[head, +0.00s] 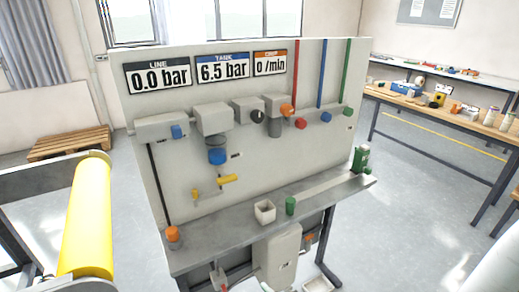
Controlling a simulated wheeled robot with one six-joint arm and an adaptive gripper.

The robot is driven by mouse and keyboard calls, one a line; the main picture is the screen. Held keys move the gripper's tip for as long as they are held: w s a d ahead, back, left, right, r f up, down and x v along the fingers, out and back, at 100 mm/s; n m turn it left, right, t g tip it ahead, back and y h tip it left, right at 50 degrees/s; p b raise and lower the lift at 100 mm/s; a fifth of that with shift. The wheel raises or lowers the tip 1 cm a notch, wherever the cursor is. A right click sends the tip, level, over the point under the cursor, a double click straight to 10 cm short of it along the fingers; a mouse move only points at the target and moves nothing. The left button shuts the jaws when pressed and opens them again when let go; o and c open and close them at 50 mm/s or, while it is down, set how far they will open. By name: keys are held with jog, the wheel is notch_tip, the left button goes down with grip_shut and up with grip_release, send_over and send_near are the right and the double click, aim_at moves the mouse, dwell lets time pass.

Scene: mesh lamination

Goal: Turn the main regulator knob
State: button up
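A grey upright panel (310,150) carries several pneumatic units and knobs. A black round knob (257,116) is on the front of a grey unit at the panel's middle. A large blue knob (217,156) hangs under the grey unit left of it. A smaller blue knob (177,131) is on the leftmost unit. I cannot tell which of these is the main regulator knob, as the small labels are unreadable. The line display (158,76) reads 0.0 bar and the tank display (222,69) reads 6.5 bar. My gripper is not in view.
A grey bench shelf (235,232) juts out below the panel, with a white cup (265,212), green cylinder (290,205), orange-topped item (173,236) and green bottle (361,158). A yellow roller (85,220) stands at left, a workbench (430,112) at right. Floor between panel and workbench is clear.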

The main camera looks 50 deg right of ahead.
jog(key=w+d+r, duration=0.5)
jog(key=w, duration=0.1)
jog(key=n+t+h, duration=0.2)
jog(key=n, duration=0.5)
send_near(259, 118)
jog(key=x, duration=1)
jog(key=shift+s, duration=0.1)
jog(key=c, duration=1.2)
